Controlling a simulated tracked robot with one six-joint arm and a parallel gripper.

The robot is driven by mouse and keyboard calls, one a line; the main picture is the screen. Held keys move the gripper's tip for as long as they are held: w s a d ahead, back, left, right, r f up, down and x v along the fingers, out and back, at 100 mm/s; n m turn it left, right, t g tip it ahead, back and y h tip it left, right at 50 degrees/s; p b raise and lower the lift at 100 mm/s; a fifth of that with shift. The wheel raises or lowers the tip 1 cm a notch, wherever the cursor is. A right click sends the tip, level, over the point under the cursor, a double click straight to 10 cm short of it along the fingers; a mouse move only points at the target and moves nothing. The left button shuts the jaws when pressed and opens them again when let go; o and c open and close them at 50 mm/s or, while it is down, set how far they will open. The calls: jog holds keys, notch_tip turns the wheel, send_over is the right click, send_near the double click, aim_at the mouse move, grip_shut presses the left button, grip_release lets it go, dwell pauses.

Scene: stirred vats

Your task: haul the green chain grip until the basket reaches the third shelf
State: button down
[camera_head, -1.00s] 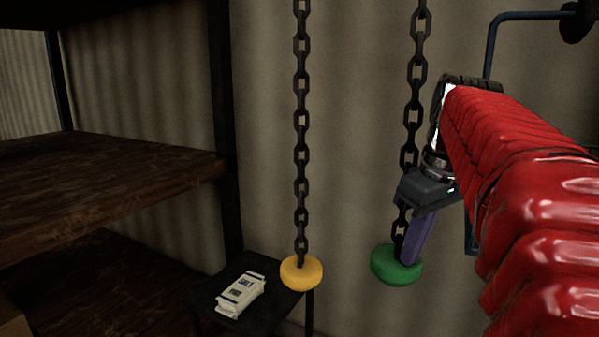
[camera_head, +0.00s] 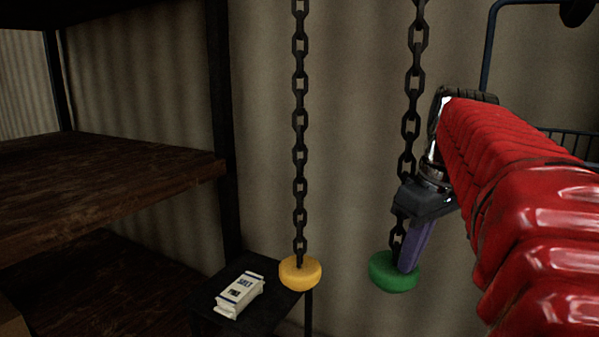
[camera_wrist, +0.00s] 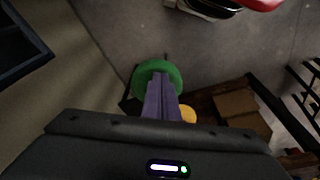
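The green chain grip (camera_head: 393,275) is a thick round disc at the lower end of the right dark chain (camera_head: 415,75). My gripper (camera_head: 410,262) reaches down to it with purple fingers, close together, beside the chain's end. The wrist view shows the fingers over the green grip (camera_wrist: 143,80). They appear shut on it, though the exact contact is hidden. A dark wire basket (camera_head: 571,142) shows partly at the right edge, behind my red arm. Its lower part is hidden. A shelf unit with wooden boards (camera_head: 100,185) stands at the left; I cannot tell which board is the third.
A yellow grip (camera_head: 300,273) hangs on a second chain (camera_head: 300,130) left of the green one. Below it is a small dark stand (camera_head: 265,265) with a white packet (camera_head: 240,293). A blue pipe frame (camera_head: 489,50) rises behind my arm.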

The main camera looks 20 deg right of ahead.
jog(key=shift+f, duration=1.7)
jog(key=shift+r, duration=2.5)
notch_tip(320, 180, up, 5)
jog(key=shift+s, duration=0.1)
